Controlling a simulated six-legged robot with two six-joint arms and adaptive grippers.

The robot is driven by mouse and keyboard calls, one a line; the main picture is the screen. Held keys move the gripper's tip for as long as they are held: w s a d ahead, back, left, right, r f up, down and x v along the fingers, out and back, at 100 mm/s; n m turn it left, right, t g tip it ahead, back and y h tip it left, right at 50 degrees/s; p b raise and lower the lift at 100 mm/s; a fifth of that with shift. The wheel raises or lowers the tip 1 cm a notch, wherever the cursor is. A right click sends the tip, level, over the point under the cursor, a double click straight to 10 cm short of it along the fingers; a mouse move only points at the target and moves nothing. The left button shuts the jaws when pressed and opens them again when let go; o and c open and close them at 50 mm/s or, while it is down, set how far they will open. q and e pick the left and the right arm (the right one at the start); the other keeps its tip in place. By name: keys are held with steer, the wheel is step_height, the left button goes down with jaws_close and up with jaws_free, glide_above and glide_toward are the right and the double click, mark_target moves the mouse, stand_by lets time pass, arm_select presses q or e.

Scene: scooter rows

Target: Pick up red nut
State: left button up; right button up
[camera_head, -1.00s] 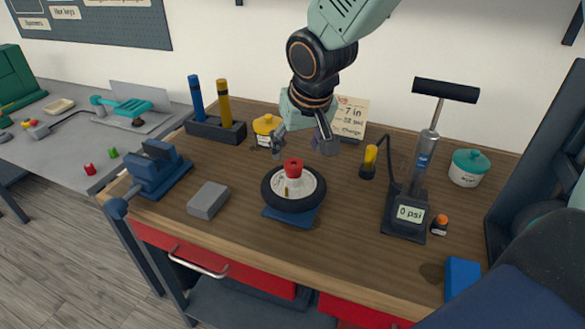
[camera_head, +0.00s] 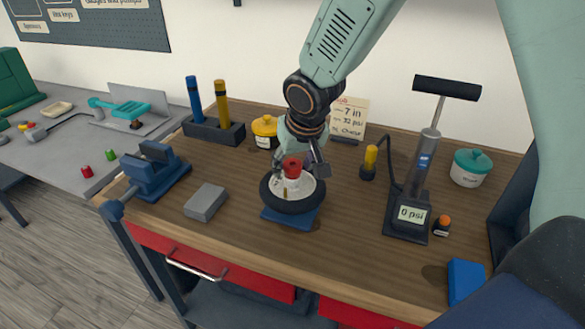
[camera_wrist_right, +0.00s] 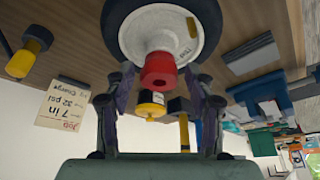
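The red nut (camera_head: 292,168) sits on top of the white hub of a small black-tyred wheel (camera_head: 288,203). The wheel lies flat on a blue stand (camera_head: 291,219) on the wooden bench. My right gripper (camera_head: 299,161) is open, with its fingers around the nut from behind and above. In the right wrist view the red nut (camera_wrist_right: 158,71) lies between the two spread fingertips (camera_wrist_right: 160,79), with a gap on each side. My left gripper is not in view.
A grey block (camera_head: 206,203) and a blue vise (camera_head: 157,172) are left of the wheel. A yellow pot (camera_head: 265,131) stands behind it. A pump (camera_head: 409,205) with a gauge stands to the right. Another small red piece (camera_head: 87,172) is on the grey side table.

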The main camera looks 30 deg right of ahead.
mark_target(294, 168)
steer(key=shift+a, duration=0.1)
steer(key=shift+c, duration=1.4)
steer(key=shift+d, duration=0.2)
steer(key=c, duration=0.5)
steer(key=shift+a, duration=0.1)
step_height(294, 168, up, 10)
steer(key=p, duration=0.2)
steer(key=shift+p, duration=0.3)
